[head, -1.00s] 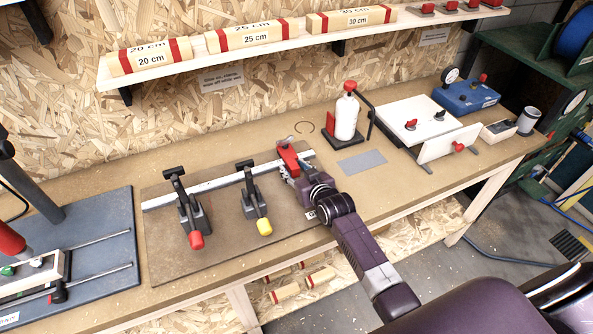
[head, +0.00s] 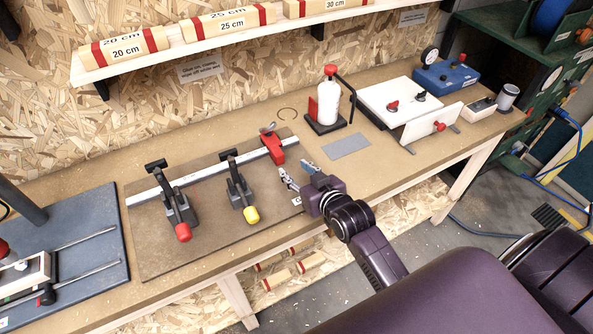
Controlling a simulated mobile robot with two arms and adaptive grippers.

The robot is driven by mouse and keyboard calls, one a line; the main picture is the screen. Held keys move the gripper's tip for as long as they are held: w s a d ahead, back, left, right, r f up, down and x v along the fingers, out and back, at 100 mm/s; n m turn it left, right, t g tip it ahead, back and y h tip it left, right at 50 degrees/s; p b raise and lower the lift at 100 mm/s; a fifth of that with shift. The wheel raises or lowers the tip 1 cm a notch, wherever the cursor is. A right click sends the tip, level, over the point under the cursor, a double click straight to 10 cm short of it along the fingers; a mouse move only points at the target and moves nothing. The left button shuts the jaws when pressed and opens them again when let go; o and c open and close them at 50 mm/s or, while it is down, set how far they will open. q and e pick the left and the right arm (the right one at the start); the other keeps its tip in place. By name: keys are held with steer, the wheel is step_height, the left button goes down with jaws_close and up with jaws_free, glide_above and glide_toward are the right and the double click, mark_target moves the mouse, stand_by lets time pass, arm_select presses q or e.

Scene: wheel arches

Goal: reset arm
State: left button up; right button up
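My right gripper (head: 296,174) is at the right end of the brown board (head: 215,235) on the bench. Its two fingers are spread apart with nothing between them. The red block (head: 274,150) at the right end of the metal rail (head: 205,172) stands just beyond and left of the fingers, apart from them. My purple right arm (head: 350,217) reaches in from the lower right. My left gripper is not in the picture.
A red-handled clamp (head: 180,212) and a yellow-handled clamp (head: 240,190) stand left of the gripper. A white bottle (head: 328,101), a grey plate (head: 347,146) and a white box (head: 400,103) lie beyond it. A shelf (head: 180,55) hangs above.

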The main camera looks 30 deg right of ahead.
stand_by(0.5)
steer(key=s+a+f+g, duration=0.1)
steer(key=s, duration=0.3)
steer(key=s+a+f+g, duration=0.1)
steer(key=s+f+g, duration=0.1)
steer(key=s, duration=0.2)
steer(key=s+a+f+n+g, duration=0.1)
steer(key=s, duration=0.3)
steer(key=shift+s+a+f+g, duration=0.1)
steer(key=shift+a+f+g, duration=0.2)
steer(key=shift+f, duration=0.1)
steer(key=s+a+f+g, duration=0.1)
steer(key=s+g, duration=0.4)
steer(key=s, duration=1.2)
step_height(320, 180, down, 31)
steer(key=s+g+b, duration=0.2)
steer(key=b, duration=0.2)
steer(key=s+d+f+n+b, duration=0.1)
steer(key=s+d+f+b, duration=0.1)
steer(key=s+f, duration=1.5)
steer(key=shift+d+f+g+b, duration=0.35)
steer(key=shift+f+g, duration=0.05)
steer(key=shift+f, duration=0.05)
steer(key=shift+c, duration=0.2)
